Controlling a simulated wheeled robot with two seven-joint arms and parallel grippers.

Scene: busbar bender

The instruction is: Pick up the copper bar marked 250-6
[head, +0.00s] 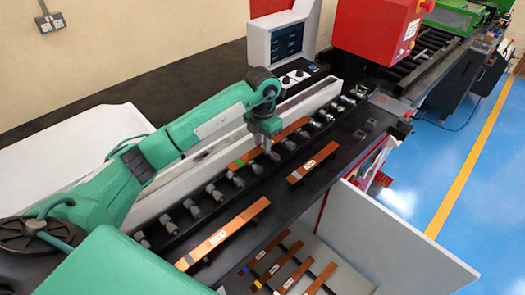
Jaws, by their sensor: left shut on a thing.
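My left arm reaches in from the left, and my left gripper (270,152) points down over the row of rollers. It is shut on a copper bar (293,129) with a green mark near its left end; the gripper hides the bar's middle, so no label shows on it. Two other labelled copper bars lie on the black bed: one at the front left (228,232) and one at the centre right (313,163). Their labels are too small to read, so I cannot tell which is 250-6. My right gripper is not in view.
Several more copper bars (292,277) lie in the white-walled bin (405,235) at the front. Grey rollers (213,192) line the bed beside a long white rail (185,182). A control panel (288,42) and red machine head (372,28) stand behind.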

